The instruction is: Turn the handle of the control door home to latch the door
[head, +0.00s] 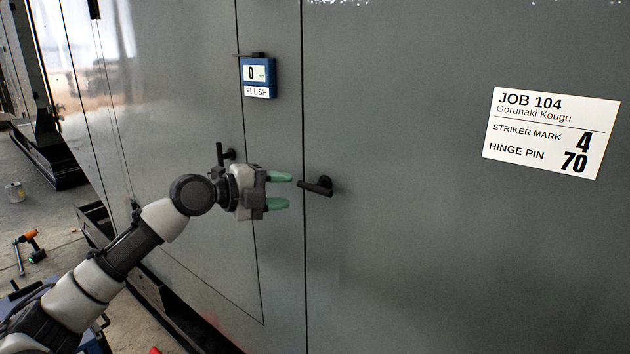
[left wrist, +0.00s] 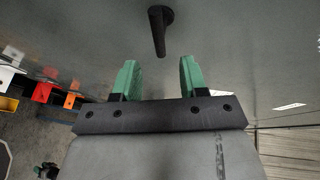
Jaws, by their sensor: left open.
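The grey control door (head: 420,240) fills the right of the head view. Its black lever handle (head: 318,186) points left towards my left gripper. My left gripper (head: 278,190) is open, its green fingers just left of the handle's free end, with nothing between them. In the left wrist view the handle (left wrist: 158,32) lies ahead of the open fingers (left wrist: 160,76), roughly in line with the gap and apart from them. A second black handle (head: 226,154) sits on the panel to the left, partly behind my gripper. My right gripper is not in view.
A blue gauge (head: 258,77) reading 0 and FLUSH hangs by the door seam. A white JOB 104 card (head: 551,133) is on the door.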

